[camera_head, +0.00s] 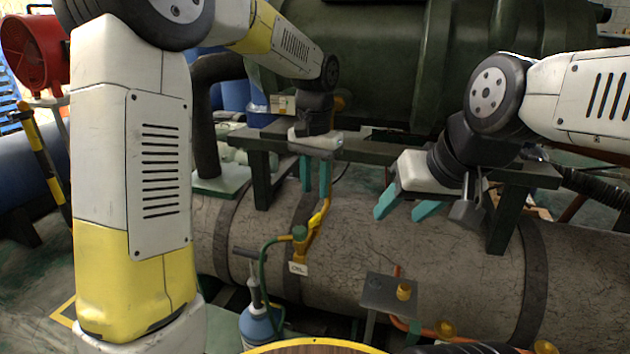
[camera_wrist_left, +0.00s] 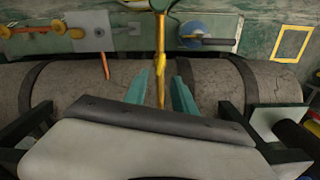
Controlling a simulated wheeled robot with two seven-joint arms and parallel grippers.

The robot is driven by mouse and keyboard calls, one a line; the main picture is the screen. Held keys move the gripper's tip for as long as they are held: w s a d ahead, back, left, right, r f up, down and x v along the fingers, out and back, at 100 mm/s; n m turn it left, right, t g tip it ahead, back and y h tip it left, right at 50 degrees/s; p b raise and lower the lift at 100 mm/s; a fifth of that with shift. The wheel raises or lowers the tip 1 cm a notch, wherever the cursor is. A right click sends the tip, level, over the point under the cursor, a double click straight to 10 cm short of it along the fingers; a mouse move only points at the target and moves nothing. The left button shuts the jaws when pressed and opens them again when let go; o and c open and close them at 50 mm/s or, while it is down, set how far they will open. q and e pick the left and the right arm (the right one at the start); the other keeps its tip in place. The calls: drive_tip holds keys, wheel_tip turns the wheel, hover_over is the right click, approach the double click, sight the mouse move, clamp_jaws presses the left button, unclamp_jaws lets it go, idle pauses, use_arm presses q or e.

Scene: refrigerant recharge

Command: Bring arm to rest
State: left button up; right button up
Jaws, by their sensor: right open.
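My left gripper (camera_head: 315,195) hangs fingers-down in front of the dark green frame, its two teal fingers apart. The left wrist view shows the same fingers (camera_wrist_left: 161,80) with a yellow hose or handle (camera_wrist_left: 160,62) showing between them, with visible gaps on both sides. In the head view, the yellow piece (camera_head: 318,222) runs up from a green fitting with a white tag to just below the fingertips. I cannot tell its exact distance from them. My right gripper (camera_head: 402,212) is open and empty at the right, its teal fingers pointing down-left above the large pipe.
A large grey pipe (camera_head: 400,240) with dark bands runs across the scene. The dark green frame (camera_head: 385,147) stands close to both grippers. A blue cylinder (camera_head: 258,328) stands below. A grey plate (camera_head: 385,292) with a brass knob stands in front of the pipe.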

use_arm(q)
drive_tip(key=s+a+r+n+t+h, duration=0.1)
drive_tip(key=s+a+r+n+t, duration=0.2)
drive_tip(key=s+a, duration=0.4)
drive_tip(key=s+a+r+n+t+h, duration=0.1)
drive_tip(key=s+a+r+n+t, duration=0.1)
drive_tip(key=s+a, duration=0.5)
drive_tip(key=s+r+t, duration=0.1)
drive_tip(key=s, duration=0.4)
drive_tip(key=shift+s+a+n, duration=0.2)
drive_tip(key=shift+s+n, duration=0.15)
drive_tip(key=shift+n, duration=0.05)
